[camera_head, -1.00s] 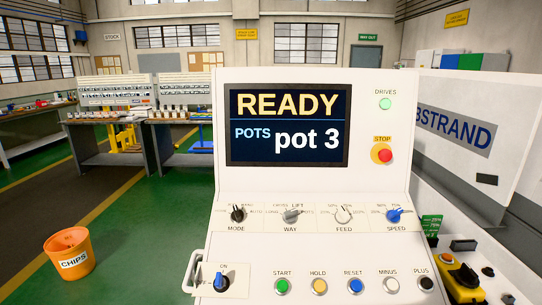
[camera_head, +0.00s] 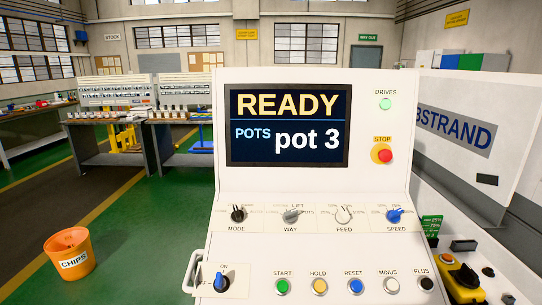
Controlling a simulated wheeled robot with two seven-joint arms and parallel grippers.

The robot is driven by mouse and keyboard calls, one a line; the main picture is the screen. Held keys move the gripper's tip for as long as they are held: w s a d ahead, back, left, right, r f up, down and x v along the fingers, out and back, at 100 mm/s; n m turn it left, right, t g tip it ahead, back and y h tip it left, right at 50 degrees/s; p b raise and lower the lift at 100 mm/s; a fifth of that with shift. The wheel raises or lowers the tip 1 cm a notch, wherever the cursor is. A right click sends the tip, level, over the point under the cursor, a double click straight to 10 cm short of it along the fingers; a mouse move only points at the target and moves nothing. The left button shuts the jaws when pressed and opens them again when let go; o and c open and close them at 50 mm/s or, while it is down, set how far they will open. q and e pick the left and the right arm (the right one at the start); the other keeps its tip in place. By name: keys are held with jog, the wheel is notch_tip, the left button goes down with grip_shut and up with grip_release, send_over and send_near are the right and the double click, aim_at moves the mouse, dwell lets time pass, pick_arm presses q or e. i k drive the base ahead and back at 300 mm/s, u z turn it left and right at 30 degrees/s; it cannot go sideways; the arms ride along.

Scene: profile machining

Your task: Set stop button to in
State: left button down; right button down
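The red stop button (camera_head: 385,156) sits on a yellow round base under the STOP label, on the right side of the white control panel (camera_head: 300,185). From this angle I cannot tell whether it is pressed in or out. The screen (camera_head: 289,125) to its left reads "READY" and "POTS pot 3". The green DRIVES light (camera_head: 385,104) is above the button. Neither of my grippers is in view.
Below are the MODE (camera_head: 237,214), WAY, FEED and SPEED (camera_head: 394,215) knobs. Lower still are an ON switch (camera_head: 221,282) and START (camera_head: 282,286), HOLD, RESET, MINUS and PLUS buttons. An orange CHIPS bucket (camera_head: 69,254) stands on the floor at left. Nothing blocks the panel front.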

aim_at(385, 155)
jog(key=u, duration=1.05)
jog(key=i, duration=0.5)
jog(key=z, duration=2.1)
